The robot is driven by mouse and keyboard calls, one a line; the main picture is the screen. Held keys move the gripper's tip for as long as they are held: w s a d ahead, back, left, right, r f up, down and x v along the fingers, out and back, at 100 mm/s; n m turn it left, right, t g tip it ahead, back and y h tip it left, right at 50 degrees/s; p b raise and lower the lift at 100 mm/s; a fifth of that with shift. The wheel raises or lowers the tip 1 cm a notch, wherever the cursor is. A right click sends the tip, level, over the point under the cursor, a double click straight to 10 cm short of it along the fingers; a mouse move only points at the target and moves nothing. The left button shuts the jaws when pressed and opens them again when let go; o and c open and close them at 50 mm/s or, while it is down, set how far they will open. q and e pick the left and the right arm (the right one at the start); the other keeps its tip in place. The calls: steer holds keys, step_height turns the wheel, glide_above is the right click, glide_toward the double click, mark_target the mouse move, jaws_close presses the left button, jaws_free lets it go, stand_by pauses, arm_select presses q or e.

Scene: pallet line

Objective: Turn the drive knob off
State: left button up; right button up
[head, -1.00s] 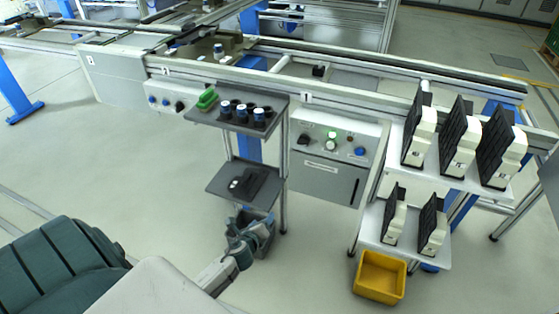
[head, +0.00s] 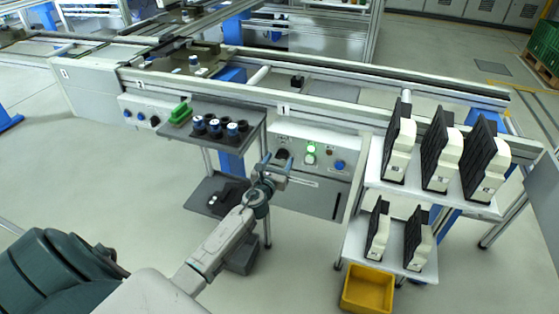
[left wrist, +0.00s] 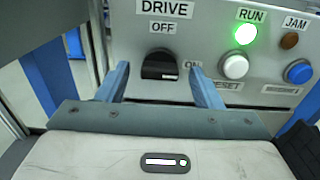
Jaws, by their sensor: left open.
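The black drive knob (left wrist: 159,65) sits on the grey control panel (head: 311,168) under the labels DRIVE and OFF, with ON at its lower right. In the left wrist view its grip lies level, pointing sideways toward the ON side. The knob also shows in the head view (head: 282,155). The green RUN lamp (left wrist: 245,34) is lit. My left gripper (head: 277,160) is open and empty in front of the panel. In the left wrist view its two blue fingers stand on either side below the knob, apart from it. My right gripper is not in view.
A white reset button (left wrist: 234,66), an amber JAM lamp (left wrist: 290,40) and a blue button (left wrist: 298,71) sit right of the knob. A dark shelf (head: 250,137) with several cups stands close left. A rack (head: 460,197) with black-and-white units stands right.

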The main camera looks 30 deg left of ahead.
arm_select(q)
steer(key=shift+w+a, duration=0.15)
steer(key=shift+w, duration=0.4)
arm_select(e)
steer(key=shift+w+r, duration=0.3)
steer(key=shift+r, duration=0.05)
arm_select(q)
steer(key=c, duration=1)
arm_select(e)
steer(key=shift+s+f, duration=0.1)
